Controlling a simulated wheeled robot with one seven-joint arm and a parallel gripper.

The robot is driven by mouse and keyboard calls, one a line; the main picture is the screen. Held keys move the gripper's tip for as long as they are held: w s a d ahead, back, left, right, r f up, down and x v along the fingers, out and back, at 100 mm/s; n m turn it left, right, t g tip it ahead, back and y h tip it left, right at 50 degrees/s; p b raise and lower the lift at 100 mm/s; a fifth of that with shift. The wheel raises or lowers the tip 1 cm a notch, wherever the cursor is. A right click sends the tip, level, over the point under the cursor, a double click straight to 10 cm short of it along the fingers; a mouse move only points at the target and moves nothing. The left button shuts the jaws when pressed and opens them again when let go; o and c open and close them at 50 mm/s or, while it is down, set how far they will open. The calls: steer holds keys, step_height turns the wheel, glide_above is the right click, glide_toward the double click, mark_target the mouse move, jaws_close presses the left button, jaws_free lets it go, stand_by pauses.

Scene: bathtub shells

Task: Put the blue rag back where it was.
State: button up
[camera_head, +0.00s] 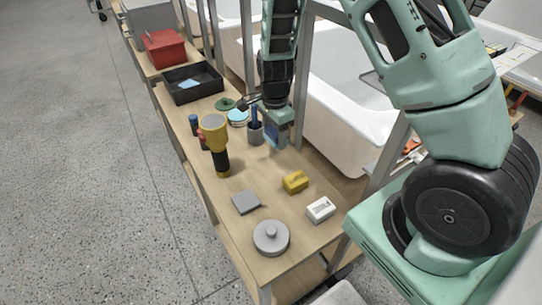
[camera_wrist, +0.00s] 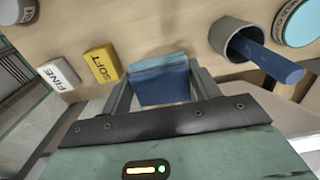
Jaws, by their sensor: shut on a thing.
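The blue rag (camera_wrist: 160,82) is a folded, flat block with a lighter blue edge. It sits between the two fingers of my gripper (camera_wrist: 162,90) in the wrist view. In the head view my gripper (camera_head: 276,138) points down over the right side of the wooden bench (camera_head: 222,192), and a little of the rag (camera_head: 271,137) shows beside the fingers. The gripper is shut on the rag. I cannot tell whether the rag's lower edge touches the bench top.
A grey cup (camera_head: 255,135) with a blue handle stands just left of the gripper. A yellow SOFT block (camera_head: 295,182) and white FINE block (camera_head: 320,209) lie nearer. A yellow-and-black tool (camera_head: 214,143) stands left. A black tray (camera_head: 192,83) is farther back.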

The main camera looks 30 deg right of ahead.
mark_target(274, 163)
step_height(274, 163, down, 9)
steer(key=shift+f, duration=0.1)
stand_by(0.3)
steer(key=o, duration=0.9)
steer(key=shift+f, duration=0.1)
steer(key=shift+o, duration=0.2)
